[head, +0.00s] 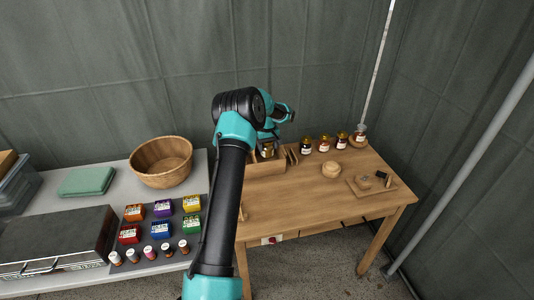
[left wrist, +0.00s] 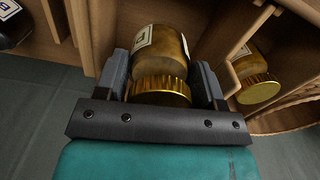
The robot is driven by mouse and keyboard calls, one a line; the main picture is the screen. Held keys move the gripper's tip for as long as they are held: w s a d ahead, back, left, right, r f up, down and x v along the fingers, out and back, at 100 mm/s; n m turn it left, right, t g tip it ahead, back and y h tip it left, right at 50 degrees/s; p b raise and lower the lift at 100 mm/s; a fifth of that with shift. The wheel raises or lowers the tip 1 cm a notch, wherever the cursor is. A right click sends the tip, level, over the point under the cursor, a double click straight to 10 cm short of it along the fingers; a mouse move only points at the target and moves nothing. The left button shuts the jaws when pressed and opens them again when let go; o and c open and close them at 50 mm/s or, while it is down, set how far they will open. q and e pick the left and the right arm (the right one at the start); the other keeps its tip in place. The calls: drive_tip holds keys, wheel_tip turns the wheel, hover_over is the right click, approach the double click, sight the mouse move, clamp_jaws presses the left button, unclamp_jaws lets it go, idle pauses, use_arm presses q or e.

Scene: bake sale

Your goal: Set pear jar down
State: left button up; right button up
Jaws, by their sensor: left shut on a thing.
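The pear jar (left wrist: 160,52), amber glass with a gold lid and a pale label, is between the fingers of my left gripper (left wrist: 160,75) in the left wrist view. The gripper is shut on it near the lid. In the head view, my left gripper (head: 268,137) is over the wooden crate (head: 264,171), and the jar (head: 267,151) shows just below it. Wooden walls stand on both sides of the jar in the left wrist view. Whether its base touches the crate floor is hidden. My right gripper is not in view.
Several dark jars (head: 325,144) stand at the back of the wooden table (head: 315,190). A round wooden piece (head: 331,170) and a small board (head: 363,190) are nearer.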

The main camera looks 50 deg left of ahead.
sight(267, 152)
use_arm(q)
drive_tip(key=shift+f, duration=1.85)
drive_tip(key=o, duration=0.8)
drive_tip(key=shift+f, duration=0.15)
wheel_tip(267, 152, up, 12)
drive_tip(key=shift+r, duration=0.15)
